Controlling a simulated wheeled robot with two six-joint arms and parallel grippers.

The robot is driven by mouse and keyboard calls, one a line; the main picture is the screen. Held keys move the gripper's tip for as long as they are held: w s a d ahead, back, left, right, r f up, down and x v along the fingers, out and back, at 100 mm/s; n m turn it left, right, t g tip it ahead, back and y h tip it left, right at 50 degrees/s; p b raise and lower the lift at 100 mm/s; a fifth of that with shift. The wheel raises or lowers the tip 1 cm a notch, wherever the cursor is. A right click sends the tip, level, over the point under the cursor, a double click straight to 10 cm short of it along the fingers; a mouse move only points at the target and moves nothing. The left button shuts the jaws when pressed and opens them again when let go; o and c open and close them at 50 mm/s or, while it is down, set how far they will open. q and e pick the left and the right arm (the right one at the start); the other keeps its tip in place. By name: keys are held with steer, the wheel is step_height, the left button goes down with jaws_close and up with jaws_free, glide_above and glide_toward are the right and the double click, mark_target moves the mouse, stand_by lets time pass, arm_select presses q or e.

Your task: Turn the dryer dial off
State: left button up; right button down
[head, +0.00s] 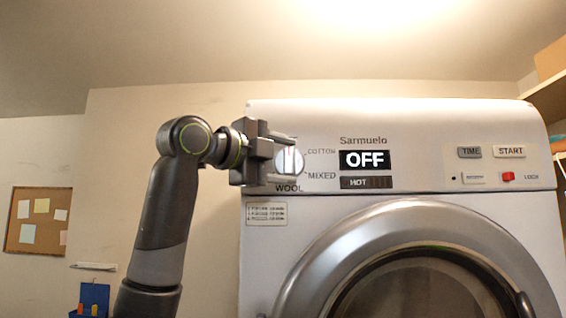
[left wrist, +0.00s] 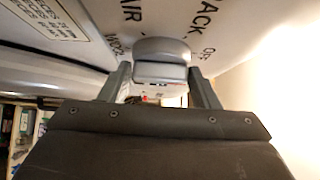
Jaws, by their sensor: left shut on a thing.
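The dryer dial (head: 290,161) is a round pale knob with a red mark on its face, at the left of the dryer's (head: 400,135) control panel. Labels COTTON, MIXED and WOOL stand around it. My left gripper (head: 286,160) reaches it from the left and is shut on it, with one finger above and one below. In the left wrist view the dial (left wrist: 162,48) sits between the two fingers, near printed words including OFF, AIR and RACK. The display (head: 367,160) reads OFF. My right gripper is not in view.
The round dryer door (head: 330,255) bulges below the panel. TIME (head: 469,152) and START (head: 509,152) buttons and a red LOCK switch (head: 508,177) are at the panel's right. Wooden shelves (head: 547,90) stand at the far right. A corkboard (head: 38,237) hangs at the left.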

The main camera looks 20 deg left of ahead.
arm_select(q)
steer(key=o, duration=0.9)
steer(key=shift+s+a+f+b, duration=0.1)
steer(key=shift+s+a+b, duration=0.2)
steer(key=shift+s+b, duration=0.15)
steer(key=b+v, duration=0.6)
steer(key=v, duration=1)
steer(key=shift+s, duration=0.15)
